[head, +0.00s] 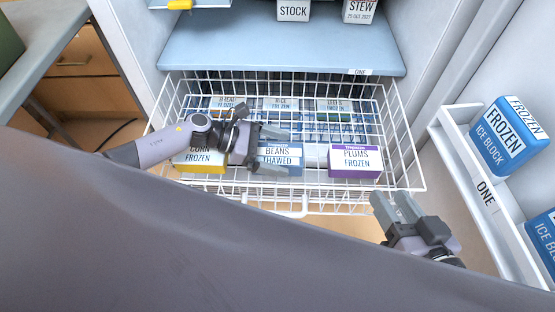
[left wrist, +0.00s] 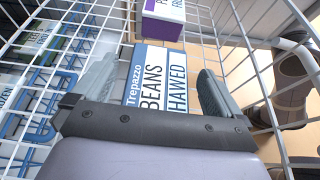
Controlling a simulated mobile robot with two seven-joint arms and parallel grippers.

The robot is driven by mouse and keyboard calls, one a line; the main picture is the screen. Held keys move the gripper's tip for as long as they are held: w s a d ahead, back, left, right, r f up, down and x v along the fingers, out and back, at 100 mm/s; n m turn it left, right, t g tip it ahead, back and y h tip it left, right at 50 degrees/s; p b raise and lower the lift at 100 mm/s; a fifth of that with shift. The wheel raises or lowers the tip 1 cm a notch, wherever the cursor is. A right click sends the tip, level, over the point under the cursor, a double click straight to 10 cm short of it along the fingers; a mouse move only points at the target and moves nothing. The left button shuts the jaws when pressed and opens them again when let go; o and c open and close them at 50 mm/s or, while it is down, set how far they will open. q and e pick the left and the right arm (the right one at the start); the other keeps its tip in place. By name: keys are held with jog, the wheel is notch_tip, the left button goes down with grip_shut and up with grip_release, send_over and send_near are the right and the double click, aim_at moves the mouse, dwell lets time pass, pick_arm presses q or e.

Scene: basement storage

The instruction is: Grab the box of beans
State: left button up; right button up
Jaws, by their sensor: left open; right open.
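The box of beans (head: 281,153) is blue and white, marked BEANS THAWED, and stands at the front of the white wire basket (head: 412,165) between the corn and plums boxes. My left gripper (head: 272,147) is open at the box of beans. In the left wrist view the box of beans (left wrist: 160,92) lies between the two spread fingers of my left gripper (left wrist: 155,90), with no clear grip on it. My right gripper (head: 392,207) is open and empty, outside the basket at its front right.
A yellow corn box (head: 203,163) stands left of the beans and a purple plums box (head: 354,162) right of it. Several frozen boxes lie behind. A blue shelf (head: 270,55) hangs above. The open door's rack (head: 478,190) holds blue ice blocks (head: 505,135).

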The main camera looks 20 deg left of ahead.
pick_arm(q)
jog(key=shift+d, duration=0.1)
jog(key=c, duration=1)
jog(key=shift+w, duration=0.1)
jog(key=shift+c, duration=0.8)
